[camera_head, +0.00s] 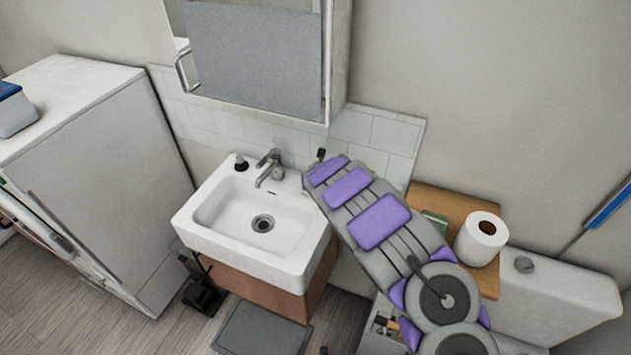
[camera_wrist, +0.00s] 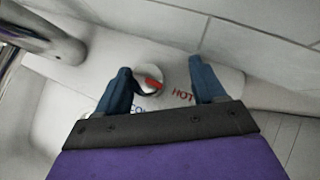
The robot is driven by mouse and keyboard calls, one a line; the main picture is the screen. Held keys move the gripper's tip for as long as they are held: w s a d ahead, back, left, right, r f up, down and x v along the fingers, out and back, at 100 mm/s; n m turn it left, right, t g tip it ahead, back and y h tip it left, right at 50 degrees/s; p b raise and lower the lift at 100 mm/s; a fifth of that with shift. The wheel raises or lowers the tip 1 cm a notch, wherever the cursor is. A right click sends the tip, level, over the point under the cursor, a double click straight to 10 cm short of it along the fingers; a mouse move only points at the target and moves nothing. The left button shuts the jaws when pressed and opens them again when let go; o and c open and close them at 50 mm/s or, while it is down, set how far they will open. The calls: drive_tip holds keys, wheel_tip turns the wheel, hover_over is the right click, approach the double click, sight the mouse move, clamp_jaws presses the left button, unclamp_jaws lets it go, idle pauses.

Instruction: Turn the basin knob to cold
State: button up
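The basin knob (camera_wrist: 153,73) is a round silvery knob with a red mark on top, in the middle of the wrist view. Red "HOT" lettering (camera_wrist: 182,94), upside down, is to its right; blue lettering, partly covered, shows below it. My gripper (camera_wrist: 163,68) is open, with one dark finger on each side of the knob. The left finger is close to the knob or touching it, and the right finger is clearly apart. In the head view my grey and purple arm reaches the right rear of the white basin (camera_head: 207,237) and hides the knob.
The faucet (camera_head: 270,167) stands left of my arm's end; it also shows in the wrist view (camera_wrist: 45,30). A tiled wall (camera_head: 390,137) rises close behind. A mirror cabinet (camera_head: 338,60) hangs above. A toilet roll (camera_head: 481,239) stands on a wooden shelf at right.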

drive_tip(key=shift+w+a+f, duration=0.1)
drive_tip(key=shift+a+f, duration=0.1)
drive_tip(key=shift+a, duration=0.5)
drive_tip(key=shift+w+a+f, duration=0.1)
drive_tip(key=shift+a+f, duration=0.05)
drive_tip(key=shift+a, duration=0.5)
drive_tip(key=shift+d+r, duration=0.1)
drive_tip(key=shift+d, duration=0.9)
drive_tip(key=c, duration=0.3)
drive_tip(key=shift+a, duration=0.1)
drive_tip(key=c, duration=0.3)
drive_tip(key=shift+s+a, duration=0.1)
drive_tip(key=shift+a, duration=0.4)
drive_tip(key=c, duration=0.3)
drive_tip(key=shift+c, duration=0.7)
drive_tip(key=shift+d, duration=0.3)
